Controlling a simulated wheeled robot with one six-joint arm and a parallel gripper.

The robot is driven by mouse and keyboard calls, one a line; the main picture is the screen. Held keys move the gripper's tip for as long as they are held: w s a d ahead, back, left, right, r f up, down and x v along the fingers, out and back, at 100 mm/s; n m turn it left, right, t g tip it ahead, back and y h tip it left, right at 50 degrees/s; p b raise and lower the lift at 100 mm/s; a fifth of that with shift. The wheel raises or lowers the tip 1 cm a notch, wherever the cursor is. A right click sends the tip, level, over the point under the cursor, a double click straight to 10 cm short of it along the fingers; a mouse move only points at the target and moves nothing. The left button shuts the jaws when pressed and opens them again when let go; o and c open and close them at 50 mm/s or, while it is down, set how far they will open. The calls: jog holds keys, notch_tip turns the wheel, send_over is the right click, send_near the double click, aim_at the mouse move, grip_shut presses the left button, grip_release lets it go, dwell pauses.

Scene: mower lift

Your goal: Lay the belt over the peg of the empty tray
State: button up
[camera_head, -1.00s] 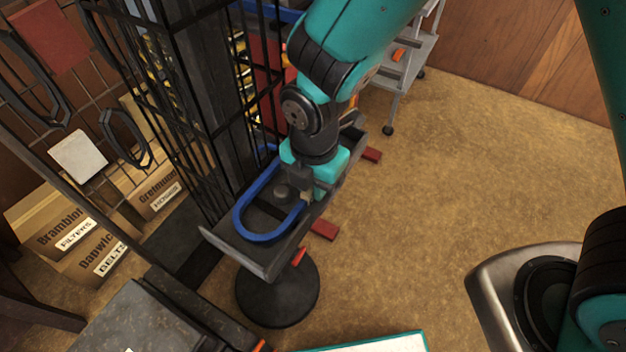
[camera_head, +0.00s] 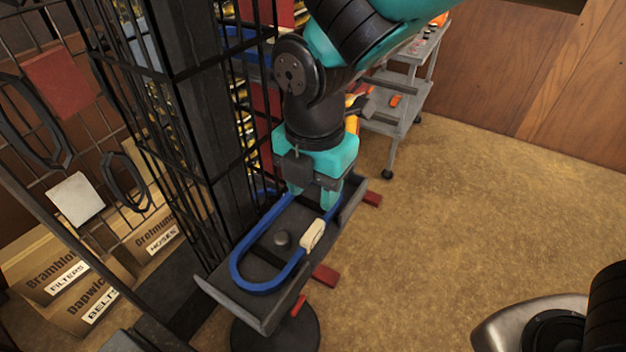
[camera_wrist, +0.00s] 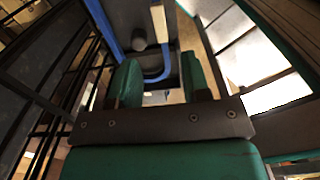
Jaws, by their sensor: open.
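The blue belt (camera_head: 240,258) lies as a long loop on the dark tray (camera_head: 232,294), around the short round peg (camera_head: 282,238). A cream block (camera_head: 313,235) sits on the belt's right side. My gripper (camera_head: 313,202) is open and empty, above the tray's far part, clear of the cream block. The wrist view shows the belt (camera_wrist: 154,79), the peg (camera_wrist: 139,44) and the cream block (camera_wrist: 160,22) beyond my open fingers (camera_wrist: 161,78). The loop's far end is partly hidden by my gripper in the head view.
A black wire cage (camera_head: 200,130) stands close on the tray's left. A grey cart (camera_head: 400,105) is behind. Red feet (camera_head: 324,275) stick out below the tray. Cardboard boxes (camera_head: 60,270) lie at left. The floor at right is open.

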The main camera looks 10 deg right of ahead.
jog(key=s+d+r+m+y, duration=0.4)
jog(key=s+d+r+m, duration=0.4)
jog(key=m, duration=1.3)
jog(key=shift+s+d+r, duration=0.2)
jog(key=shift+s+d, duration=0.6)
jog(key=shift+s, duration=0.3)
